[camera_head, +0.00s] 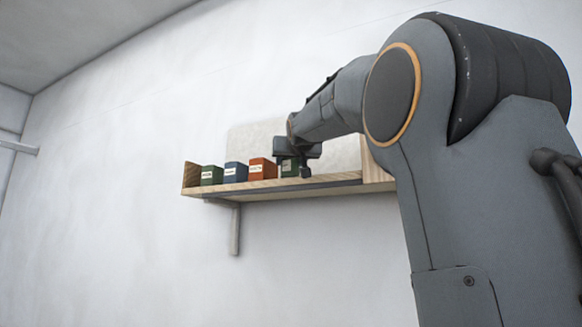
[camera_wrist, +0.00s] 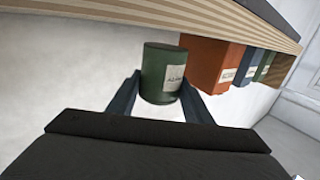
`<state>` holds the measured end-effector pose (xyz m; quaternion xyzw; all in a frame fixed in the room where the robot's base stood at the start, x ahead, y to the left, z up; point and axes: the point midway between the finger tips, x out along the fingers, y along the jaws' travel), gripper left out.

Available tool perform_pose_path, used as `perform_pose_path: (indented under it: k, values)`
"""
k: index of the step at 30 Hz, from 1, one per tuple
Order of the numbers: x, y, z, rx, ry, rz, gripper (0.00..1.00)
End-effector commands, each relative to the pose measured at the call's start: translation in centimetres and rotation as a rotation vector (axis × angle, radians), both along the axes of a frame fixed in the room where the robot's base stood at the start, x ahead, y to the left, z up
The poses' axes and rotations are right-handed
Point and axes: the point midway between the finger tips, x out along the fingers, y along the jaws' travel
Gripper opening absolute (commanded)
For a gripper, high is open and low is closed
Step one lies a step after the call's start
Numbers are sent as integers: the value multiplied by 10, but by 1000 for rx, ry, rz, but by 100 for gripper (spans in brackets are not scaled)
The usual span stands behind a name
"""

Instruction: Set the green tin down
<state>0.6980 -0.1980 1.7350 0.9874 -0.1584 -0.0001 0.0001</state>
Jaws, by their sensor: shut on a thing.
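The green tin (camera_wrist: 160,75) is a dark green cylinder with a pale label. My gripper (camera_wrist: 163,100) is shut on it, with one dark finger on each side. In the head view the tin (camera_head: 289,168) shows partly behind my gripper (camera_head: 298,165), at or just above the wooden shelf (camera_head: 280,186). I cannot tell whether the tin touches the board. The tin is to the right of an orange box (camera_head: 262,169), with a small gap between them.
A blue box (camera_head: 235,173) and a green box (camera_head: 211,176) stand left of the orange box. The shelf has a raised left end (camera_head: 191,174) and a wooden block or end piece (camera_head: 376,168) at the right. A pale panel (camera_head: 255,137) is behind. My arm hides part of the right side.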

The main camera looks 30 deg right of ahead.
Motion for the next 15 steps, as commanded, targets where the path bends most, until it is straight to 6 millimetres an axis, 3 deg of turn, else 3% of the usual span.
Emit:
perform_pose_path:
  k: [5, 15]
  values:
    - [-1, 0, -15, -1, -2, 0, 12]
    - [-1, -1, -19, -1, -2, -1, 12]
